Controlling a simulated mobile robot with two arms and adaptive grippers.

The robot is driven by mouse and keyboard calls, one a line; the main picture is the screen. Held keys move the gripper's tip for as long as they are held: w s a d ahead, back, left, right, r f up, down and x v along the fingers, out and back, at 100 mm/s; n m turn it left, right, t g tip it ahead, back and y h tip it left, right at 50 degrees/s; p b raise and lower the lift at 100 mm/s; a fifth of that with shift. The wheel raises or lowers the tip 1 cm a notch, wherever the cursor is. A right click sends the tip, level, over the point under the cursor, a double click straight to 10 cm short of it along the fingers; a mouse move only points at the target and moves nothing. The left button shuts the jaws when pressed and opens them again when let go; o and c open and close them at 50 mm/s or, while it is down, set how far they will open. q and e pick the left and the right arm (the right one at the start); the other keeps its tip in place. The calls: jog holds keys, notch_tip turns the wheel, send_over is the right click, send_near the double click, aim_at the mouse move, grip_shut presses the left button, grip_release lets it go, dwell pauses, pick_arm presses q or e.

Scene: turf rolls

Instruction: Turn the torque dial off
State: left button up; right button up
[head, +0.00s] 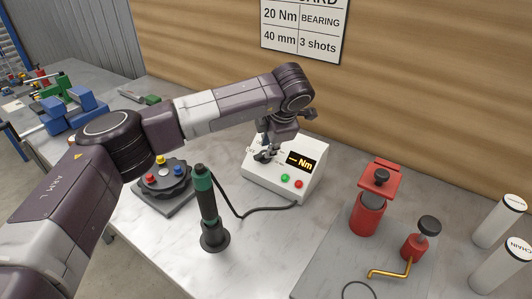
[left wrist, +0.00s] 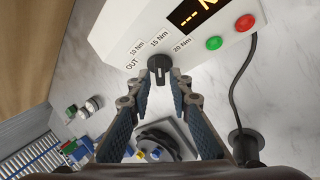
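The torque dial (left wrist: 160,63) is a small dark knob on the front of a white control box (head: 310,186). Labels OUT, 10 Nm, 15 Nm and 20 Nm curve around it; I cannot clearly tell which one it points at. The box's display (head: 301,162) shows dashes and "Nm". My left gripper (left wrist: 159,80) is open, its two fingertips on either side of the dial in the left wrist view, with gaps visible. In the head view the left gripper (head: 266,152) hangs in front of the box and hides the dial.
Green (head: 285,177) and red (head: 299,184) buttons sit beside the dial. A green-black screwdriver tool (head: 206,205) stands in front, its cable running to the box. A dark knobbed fixture (head: 163,178) is at left; red fixtures (head: 370,208) stand on a plate at right.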

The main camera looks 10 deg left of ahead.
aim_at(263, 156)
pick_arm(q)
jog(key=p+x, duration=0.1)
jog(key=x, duration=0.4)
grip_shut()
